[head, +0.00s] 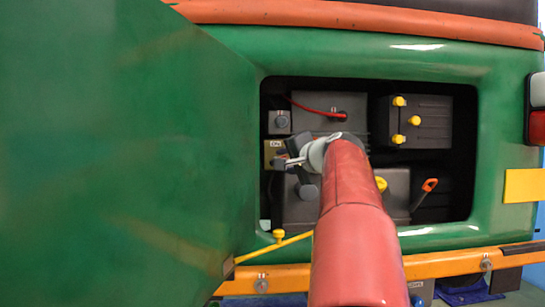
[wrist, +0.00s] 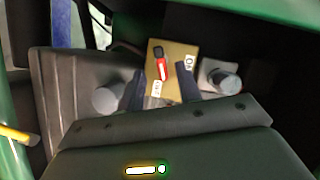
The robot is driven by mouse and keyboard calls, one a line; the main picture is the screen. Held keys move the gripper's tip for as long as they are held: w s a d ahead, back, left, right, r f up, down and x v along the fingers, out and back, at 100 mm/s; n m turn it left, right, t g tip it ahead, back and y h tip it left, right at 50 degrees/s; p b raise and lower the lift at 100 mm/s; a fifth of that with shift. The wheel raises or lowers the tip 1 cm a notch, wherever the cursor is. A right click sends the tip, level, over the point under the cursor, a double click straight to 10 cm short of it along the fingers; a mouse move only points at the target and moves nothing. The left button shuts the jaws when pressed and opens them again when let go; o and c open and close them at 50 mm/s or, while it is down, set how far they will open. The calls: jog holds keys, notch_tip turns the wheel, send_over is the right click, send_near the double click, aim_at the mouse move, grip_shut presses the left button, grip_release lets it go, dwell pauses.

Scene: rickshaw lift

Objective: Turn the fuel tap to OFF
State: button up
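The fuel tap is a red lever (wrist: 161,68) with a black end, on a tan plate (wrist: 181,56) in the wrist view. A label reading about "OF" is at the plate's right; another, too blurred to read surely, is at its lower edge. The lever lies nearly upright in that view, its red part near the lower label. My gripper (wrist: 161,82) is open, one dark finger on each side of the lever's lower part; contact cannot be told. In the head view, my gripper (head: 285,162) is by the plate (head: 272,148), and the lever is hidden.
The tap sits inside a dark opening in the green body (head: 420,60). A large green panel (head: 120,150) stands open at the left. A dark box with yellow caps (head: 430,122), a red cable (head: 315,107) and an orange-handled lever (head: 429,186) are inside. A yellow rod (head: 275,245) crosses below.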

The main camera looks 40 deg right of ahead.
jog(key=shift+p+x, duration=0.4)
jog(key=shift+x, duration=1.8)
jog(key=shift+a, duration=0.1)
